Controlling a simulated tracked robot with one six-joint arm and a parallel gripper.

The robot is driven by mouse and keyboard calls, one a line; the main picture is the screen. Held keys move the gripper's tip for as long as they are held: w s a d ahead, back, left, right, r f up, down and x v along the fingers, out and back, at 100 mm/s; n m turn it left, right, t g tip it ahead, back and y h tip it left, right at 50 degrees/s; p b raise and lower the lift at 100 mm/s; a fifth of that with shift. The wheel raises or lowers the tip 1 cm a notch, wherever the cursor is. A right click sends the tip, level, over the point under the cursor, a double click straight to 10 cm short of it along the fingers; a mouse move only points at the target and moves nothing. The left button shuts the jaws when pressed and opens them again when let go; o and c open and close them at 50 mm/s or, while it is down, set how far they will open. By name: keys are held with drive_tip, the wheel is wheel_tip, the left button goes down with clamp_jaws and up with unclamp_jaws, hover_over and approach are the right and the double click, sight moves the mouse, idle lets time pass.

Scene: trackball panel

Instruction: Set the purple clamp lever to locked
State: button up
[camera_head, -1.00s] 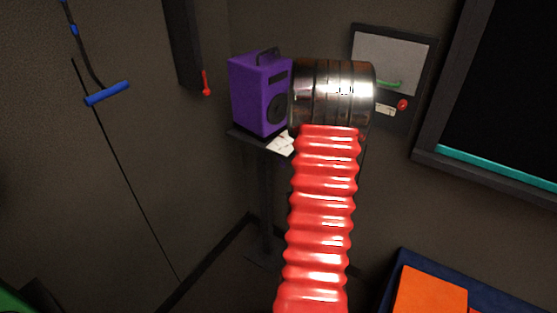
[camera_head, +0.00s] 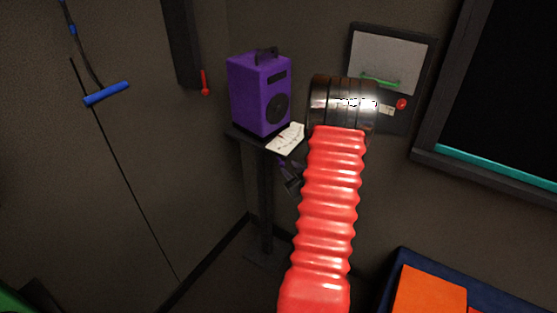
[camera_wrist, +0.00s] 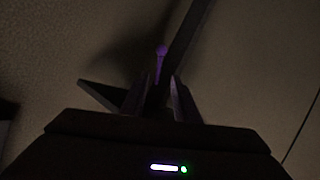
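The purple clamp lever (camera_wrist: 161,62) shows in the wrist view as a thin stem with a round knob, dimly lit. My gripper (camera_wrist: 162,90) is in the wrist view, its dark fingers just below the knob, one to each side of the stem. It is too dark to tell whether they touch it. In the head view a small dark purple part (camera_head: 284,164) shows below the shelf, beside my red sleeved arm. My metal wrist cuff hides most of what is behind it, and I cannot make out the lever's set position.
A purple speaker (camera_head: 261,92) and a white paper gauge card (camera_head: 286,138) are on a small dark shelf on a post (camera_head: 264,205). A wall panel (camera_head: 392,65) with a green handle and a red knob is behind my cuff. An orange box (camera_head: 432,290) is at lower right.

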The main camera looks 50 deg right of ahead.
sight(279, 159)
drive_tip(key=x, duration=1.3)
drive_tip(key=shift+w+d+f, duration=0.15)
drive_tip(key=shift+w+f, duration=0.1)
drive_tip(key=shift+w, duration=0.05)
clamp_jaws()
idle(1.2)
